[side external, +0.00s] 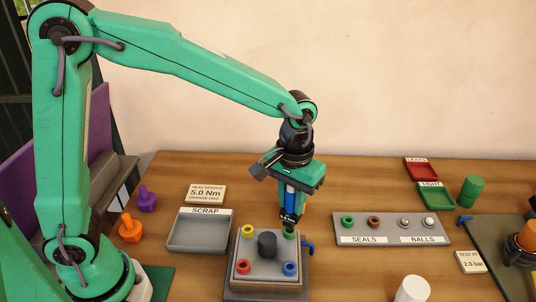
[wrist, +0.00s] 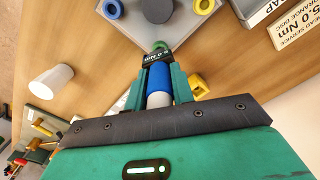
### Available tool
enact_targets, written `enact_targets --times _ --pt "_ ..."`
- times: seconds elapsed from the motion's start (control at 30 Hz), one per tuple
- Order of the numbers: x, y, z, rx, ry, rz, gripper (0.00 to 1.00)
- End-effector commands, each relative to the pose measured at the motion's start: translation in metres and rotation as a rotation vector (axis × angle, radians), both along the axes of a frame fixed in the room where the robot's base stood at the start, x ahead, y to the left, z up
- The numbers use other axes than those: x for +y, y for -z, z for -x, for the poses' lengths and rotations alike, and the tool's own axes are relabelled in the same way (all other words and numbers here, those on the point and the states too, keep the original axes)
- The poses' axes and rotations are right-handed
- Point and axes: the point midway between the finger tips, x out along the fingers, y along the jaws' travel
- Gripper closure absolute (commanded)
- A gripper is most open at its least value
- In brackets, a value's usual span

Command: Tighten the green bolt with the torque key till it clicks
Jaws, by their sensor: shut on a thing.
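The green bolt (side external: 289,235) sits at the back right corner of a grey block (side external: 268,283), which also carries yellow, red and blue bolts around a dark central knob (side external: 267,244). My gripper (side external: 291,207) is shut on the blue torque key (side external: 290,197), held upright with its tip down over the green bolt. In the wrist view the blue key (wrist: 158,74) lies between my two green fingers, with a black 5.0 Nm collar at its end. The green bolt (wrist: 159,45) shows just beyond that collar. Whether the key tip is seated on the bolt I cannot tell.
A grey SCRAP tray (side external: 200,246) and a 5.0 Nm sign (side external: 205,194) stand left of the block. A seals and balls tray (side external: 390,229) is to the right. Red (side external: 420,177) and green (side external: 436,204) trays lie farther back. A white cylinder (side external: 413,289) is in front.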

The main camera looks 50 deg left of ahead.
Motion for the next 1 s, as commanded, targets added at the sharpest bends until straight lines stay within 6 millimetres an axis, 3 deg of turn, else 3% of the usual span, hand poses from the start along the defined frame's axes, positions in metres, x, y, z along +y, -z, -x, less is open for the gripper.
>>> enact_targets --times 1.0 --pt "-0.0002 -0.0009 -0.0002 -0.001 0.297 0.001 1.0"
